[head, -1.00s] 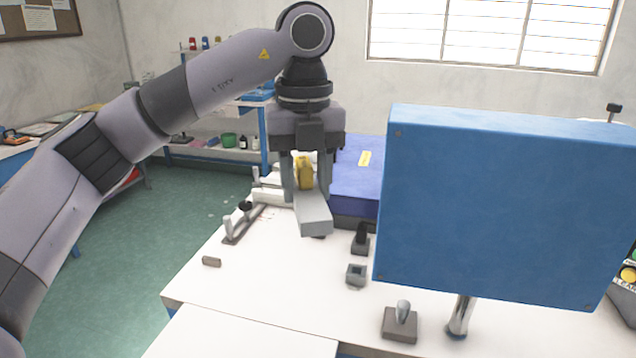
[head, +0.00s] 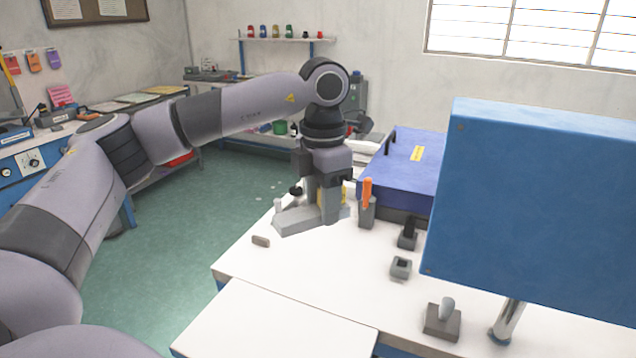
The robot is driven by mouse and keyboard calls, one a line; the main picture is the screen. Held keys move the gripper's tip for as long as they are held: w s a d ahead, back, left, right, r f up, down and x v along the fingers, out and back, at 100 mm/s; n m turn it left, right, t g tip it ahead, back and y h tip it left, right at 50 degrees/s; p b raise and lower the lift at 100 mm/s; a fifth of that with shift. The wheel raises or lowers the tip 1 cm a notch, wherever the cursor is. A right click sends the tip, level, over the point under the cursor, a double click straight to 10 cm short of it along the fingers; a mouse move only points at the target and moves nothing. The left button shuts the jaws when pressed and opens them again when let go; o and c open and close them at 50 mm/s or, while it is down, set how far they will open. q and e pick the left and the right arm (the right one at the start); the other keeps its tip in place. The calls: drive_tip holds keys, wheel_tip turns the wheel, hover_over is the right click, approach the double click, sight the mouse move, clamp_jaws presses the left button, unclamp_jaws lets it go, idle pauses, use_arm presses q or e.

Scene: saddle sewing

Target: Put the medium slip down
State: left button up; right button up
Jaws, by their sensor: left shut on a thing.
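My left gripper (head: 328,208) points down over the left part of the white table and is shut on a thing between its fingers. A long pale grey block (head: 297,222), which appears to be the medium slip, sticks out from the fingers to the left. My right gripper is not in view.
A grey holder (head: 367,213) with an orange handle stands just right of the gripper. Behind it is a blue-topped box (head: 402,170). A large blue panel (head: 540,210) blocks the right side. A small grey-brown piece (head: 261,241) lies on the white table (head: 330,262), whose front left is clear.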

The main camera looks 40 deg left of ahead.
use_arm(q)
drive_tip(key=d+f+m, duration=0.4)
drive_tip(key=f+m, duration=0.8)
drive_tip(key=m, duration=1.2)
drive_tip(key=s+d+f+m, duration=0.1)
drive_tip(key=s+d+m, duration=0.15)
drive_tip(key=d, duration=0.65)
drive_tip(key=s+d+f+m, duration=0.1)
drive_tip(key=d+m, duration=0.3)
drive_tip(key=d, duration=0.4)
drive_tip(key=s+d+f+m+b, duration=0.1)
drive_tip(key=d+f+b, duration=0.4)
drive_tip(key=f+b, duration=0.4)
drive_tip(key=shift+s+b, duration=0.15)
drive_tip(key=shift+b, duration=0.4)
